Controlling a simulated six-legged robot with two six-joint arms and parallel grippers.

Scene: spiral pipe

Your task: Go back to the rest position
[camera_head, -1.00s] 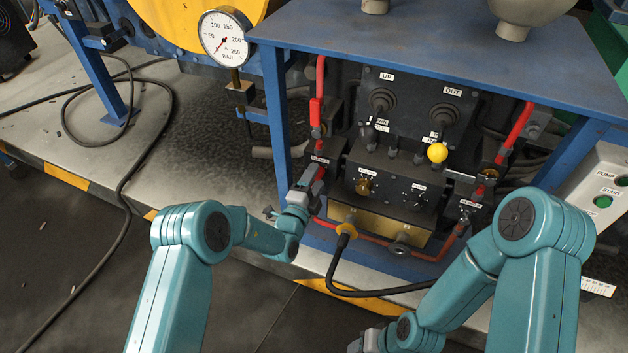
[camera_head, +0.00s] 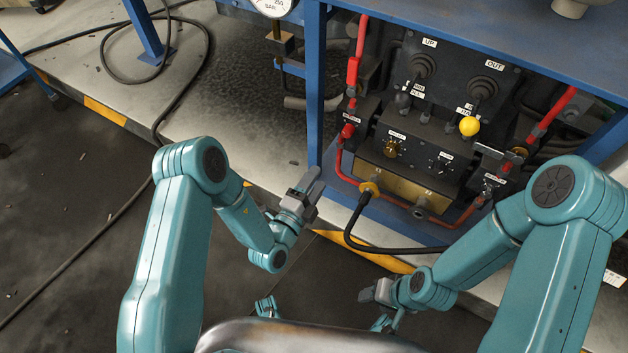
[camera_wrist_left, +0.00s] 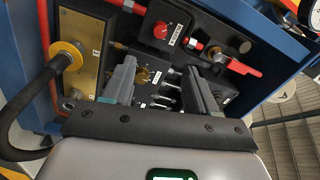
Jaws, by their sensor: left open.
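My left gripper (camera_head: 303,190) is in front of the blue frame's left leg, to the left of the control panel (camera_head: 440,80). Its fingers (camera_wrist_left: 160,88) are apart in the left wrist view, with nothing between them but the panel beyond. My right gripper (camera_head: 375,291) is low in the head view, in front of the bench and below the black hose. It is small and dark there, and its jaws cannot be made out.
The blue frame (camera_head: 314,85) holds the panel, red pipes (camera_head: 353,70) and a yellow knob (camera_head: 469,126). A black hose (camera_head: 360,235) loops out in front from a brass block (camera_head: 400,180). A cable crosses the floor at left. Dark floor (camera_head: 60,220) is open there.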

